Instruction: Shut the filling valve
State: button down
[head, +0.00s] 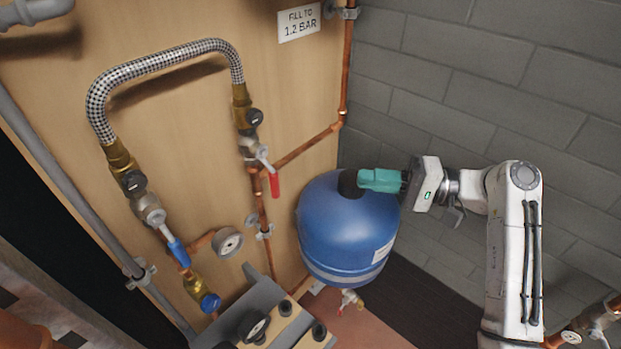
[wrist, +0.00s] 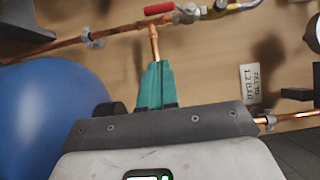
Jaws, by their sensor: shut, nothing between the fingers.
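A braided hose (head: 160,62) loops between two brass-ended valves on the wooden board. The right valve (head: 250,145) has a red lever (head: 275,184) hanging down, roughly along its pipe. The left valve (head: 149,208) has a blue lever (head: 178,250) pointing down and right, roughly along its line. I cannot tell which one is the filling valve. My gripper (head: 368,180), with teal fingers, is shut and empty, in front of the blue tank's top and right of the red lever. In the wrist view the red lever (wrist: 159,8) lies beyond my fingertips (wrist: 155,66), apart from them.
The blue tank (head: 345,235) stands below my gripper. A pressure gauge (head: 228,242) and a blue round knob (head: 210,302) sit low on the left. Copper pipe (head: 310,147) crosses the board behind the tank. A sign (head: 299,22) reads "FILL TO 1.2 BAR". A grey block wall (head: 450,90) bounds the right.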

jog(key=shift+a, duration=0.1)
jog(key=p, duration=0.2)
send_near(270, 174)
jog(key=w+a+f, duration=0.3)
jog(key=a+f, duration=0.1)
jog(key=a, duration=0.1)
jog(key=shift+s+a+r, duration=0.15)
jog(key=shift+s+a, duration=0.15)
jog(key=shift+s, duration=0.05)
jog(key=shift+s+a+m+y, duration=0.15)
jog(key=shift+s+m+y, duration=0.15)
jog(key=shift+m, duration=0.1)
jog(key=s+a+r+m+t+y+p, duration=0.1)
jog(key=s+a+r+m+t+p, duration=0.1)
jog(key=m+t, duration=0.4)
jog(key=s+a+r+m+t+p, duration=0.1)
jog(key=s+a+m+t+p, duration=0.3)
jog(key=m, duration=1.2)
jog(key=s+t, duration=0.1)
jog(key=t, duration=0.2)
jog(key=shift+s+r+y+p, duration=0.2)
jog(key=shift+r+y+p, duration=0.1)
jog(key=shift+r+y, duration=0.1)
jog(key=shift+s+r, duration=0.1)
